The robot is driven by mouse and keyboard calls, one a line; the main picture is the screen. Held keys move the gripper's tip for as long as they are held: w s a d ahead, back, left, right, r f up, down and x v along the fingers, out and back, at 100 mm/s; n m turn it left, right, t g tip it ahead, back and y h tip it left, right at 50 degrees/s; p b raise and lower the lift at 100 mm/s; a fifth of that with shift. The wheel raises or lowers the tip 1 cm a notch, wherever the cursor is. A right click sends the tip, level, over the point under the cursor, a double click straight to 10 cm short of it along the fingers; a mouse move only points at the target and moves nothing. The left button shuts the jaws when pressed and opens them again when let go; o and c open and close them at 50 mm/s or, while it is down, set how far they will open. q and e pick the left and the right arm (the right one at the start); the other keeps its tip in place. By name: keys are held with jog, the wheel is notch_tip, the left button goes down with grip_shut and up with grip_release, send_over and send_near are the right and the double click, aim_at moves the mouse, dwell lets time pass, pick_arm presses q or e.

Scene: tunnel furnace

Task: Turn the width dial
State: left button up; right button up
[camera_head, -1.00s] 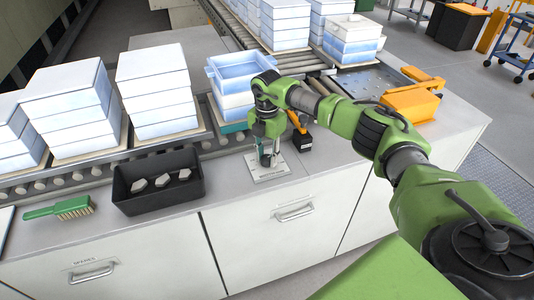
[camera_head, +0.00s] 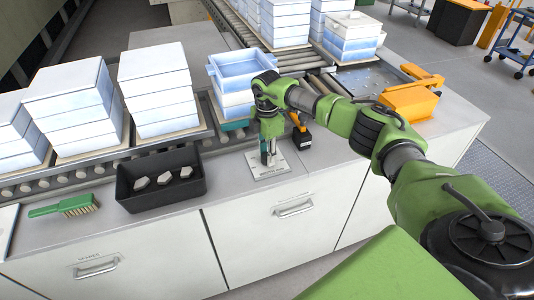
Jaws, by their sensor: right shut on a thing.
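My right gripper (camera_head: 268,156) points straight down over a small light metal plate (camera_head: 271,174) on the grey worktop. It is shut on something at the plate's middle. The fingers hide most of what they hold; by its place on the plate it appears to be the width dial, but its markings cannot be read. My left gripper is not in view.
A black bin (camera_head: 160,199) with several pale pieces and a green brush (camera_head: 65,206) lie to the left. An orange-and-black tool (camera_head: 300,133) stands close behind the plate. Stacked white boxes (camera_head: 157,91) line the roller conveyor behind. An orange clamp-like device (camera_head: 410,102) sits at right.

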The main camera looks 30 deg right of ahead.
jog(key=shift+r, duration=0.1)
jog(key=o, duration=1.1)
notch_tip(320, 180, up, 12)
dwell(0.4)
